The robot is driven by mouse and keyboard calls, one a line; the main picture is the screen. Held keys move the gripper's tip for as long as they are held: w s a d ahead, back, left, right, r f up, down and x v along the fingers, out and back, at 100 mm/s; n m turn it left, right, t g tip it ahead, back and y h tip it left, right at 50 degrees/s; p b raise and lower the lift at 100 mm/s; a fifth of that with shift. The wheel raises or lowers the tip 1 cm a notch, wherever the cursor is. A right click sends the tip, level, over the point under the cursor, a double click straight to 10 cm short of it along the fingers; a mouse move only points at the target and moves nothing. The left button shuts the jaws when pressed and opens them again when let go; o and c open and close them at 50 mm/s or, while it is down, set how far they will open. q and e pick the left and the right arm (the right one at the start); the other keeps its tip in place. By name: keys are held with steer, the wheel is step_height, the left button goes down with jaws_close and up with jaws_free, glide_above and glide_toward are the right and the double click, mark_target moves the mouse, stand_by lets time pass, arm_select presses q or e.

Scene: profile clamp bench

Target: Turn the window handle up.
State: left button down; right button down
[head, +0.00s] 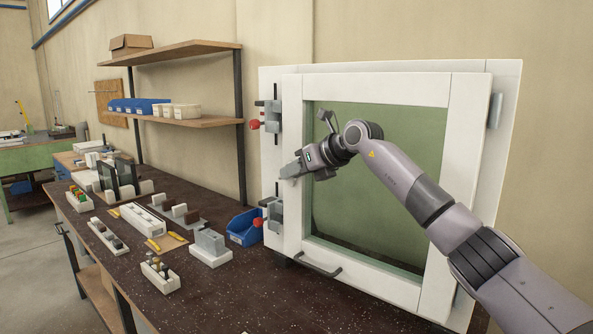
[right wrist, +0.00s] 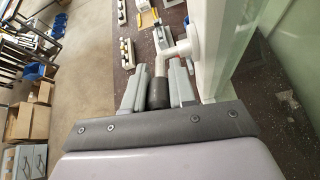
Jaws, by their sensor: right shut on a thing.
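The white window frame (head: 290,105) with a greenish pane (head: 350,220) stands on the bench. My right gripper (head: 288,173) reaches across the pane to the left stile. In the head view it hides the window handle. In the right wrist view the handle shows a white round base and neck (right wrist: 183,49) on the frame, with a dark grey grip (right wrist: 157,93) running back from the neck toward my palm. The right gripper's two grey fingers (right wrist: 158,85) are shut on this grip, one on each side. My left gripper is not in view.
Two grey clamps with red knobs, an upper one (head: 272,117) and a lower one (head: 274,213), sit on the frame's left edge, above and below my gripper. A blue bin (head: 244,228) and a grey block in a white holder (head: 210,248) stand left on the bench (head: 240,300).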

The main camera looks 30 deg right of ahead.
steer(key=shift+w+r+g, duration=0.15)
steer(key=shift+r+g, duration=0.05)
steer(key=shift+g, duration=0.4)
steer(key=c, duration=0.9)
jaws_free()
steer(key=shift+s+d+r+b, duration=0.15)
steer(key=shift+s+r+b, duration=0.15)
steer(key=shift+s, duration=0.15)
steer(key=shift+b+v, duration=0.7)
steer(key=shift+v, duration=2.3)
